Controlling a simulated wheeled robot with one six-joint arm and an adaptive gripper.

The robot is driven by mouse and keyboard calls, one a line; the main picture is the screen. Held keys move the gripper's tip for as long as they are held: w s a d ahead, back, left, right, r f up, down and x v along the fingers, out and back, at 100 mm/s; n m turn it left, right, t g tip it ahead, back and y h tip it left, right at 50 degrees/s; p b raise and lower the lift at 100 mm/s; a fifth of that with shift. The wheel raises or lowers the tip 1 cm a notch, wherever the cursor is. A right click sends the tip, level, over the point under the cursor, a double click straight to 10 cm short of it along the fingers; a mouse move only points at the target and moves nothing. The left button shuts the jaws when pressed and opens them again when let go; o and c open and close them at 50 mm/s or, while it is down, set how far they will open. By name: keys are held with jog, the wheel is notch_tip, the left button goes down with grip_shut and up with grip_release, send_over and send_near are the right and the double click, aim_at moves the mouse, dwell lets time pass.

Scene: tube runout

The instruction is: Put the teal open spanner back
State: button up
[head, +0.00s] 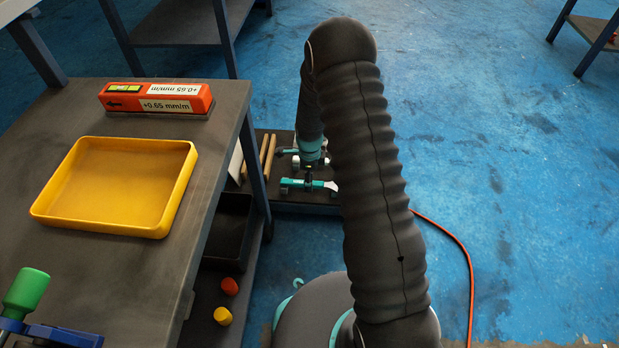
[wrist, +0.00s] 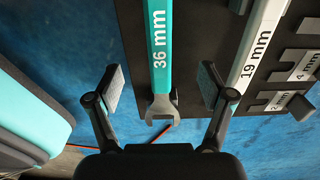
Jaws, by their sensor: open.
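The teal open spanner (wrist: 160,60), marked 36 mm, shows in the wrist view with its grey open jaw (wrist: 160,108) toward me. My gripper (wrist: 161,88) is open, with one finger on each side of the spanner and gaps on both sides. The spanner lies along a dark board (wrist: 205,25), and its jaw reaches past the board's near edge. Its far end is out of the picture. In the head view my gripper (head: 309,172) is low over a dark surface beside the bench, partly hidden by my arm. Small teal pieces show there, too small to tell apart.
A 19 mm spanner (wrist: 255,45) lies right of my gripper, near holders labelled 4 mm and 2 mm. The bench (head: 60,130) at left carries a yellow tray (head: 115,185), an orange level (head: 155,98) and a green-handled tool (head: 26,292). An orange cable (head: 462,260) crosses the blue floor.

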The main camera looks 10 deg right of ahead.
jog(key=shift+r+p, duration=1.05)
jog(key=shift+r, duration=0.9)
notch_tip(320, 180, up, 12)
